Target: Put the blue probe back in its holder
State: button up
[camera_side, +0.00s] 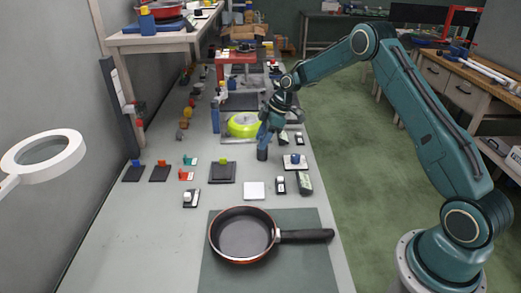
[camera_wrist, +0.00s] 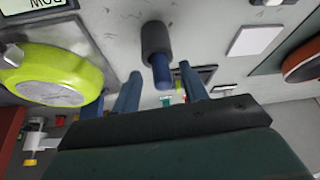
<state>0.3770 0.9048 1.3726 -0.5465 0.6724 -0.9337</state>
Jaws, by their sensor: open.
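The blue probe (camera_wrist: 162,76) shows in the wrist view as a short blue rod standing out of a dark grey cylindrical holder (camera_wrist: 155,38). In the side view the dark holder (camera_side: 262,154) stands upright on the grey bench, just below my gripper (camera_side: 265,133). My gripper (camera_wrist: 160,80) is open in the wrist view, with one blue finger on each side of the probe's free end. I see gaps between the fingers and the probe. How deep the probe sits in the holder is hidden.
A black frying pan (camera_side: 243,235) lies on a dark mat in front. Bare bench lies at the front left.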

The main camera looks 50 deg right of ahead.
jog(key=v, duration=1.4)
dwell(0.4)
jog(key=s+a+r+m+t+h, duration=0.15)
jog(key=s+a+r+m, duration=0.35)
jog(key=s+a+r, duration=0.8)
jog(key=s+a+f+m+h, duration=0.1)
jog(key=s+m, duration=0.2)
jog(key=s, duration=0.8)
jog(key=s+a+f+m+t+h, duration=0.1)
jog(key=s+m, duration=0.1)
jog(key=s, duration=1)
jog(key=shift+s+a+m, duration=0.2)
jog(key=shift+s+m, duration=0.1)
jog(key=shift+m, duration=0.1)
jog(key=shift+h, duration=0.25)
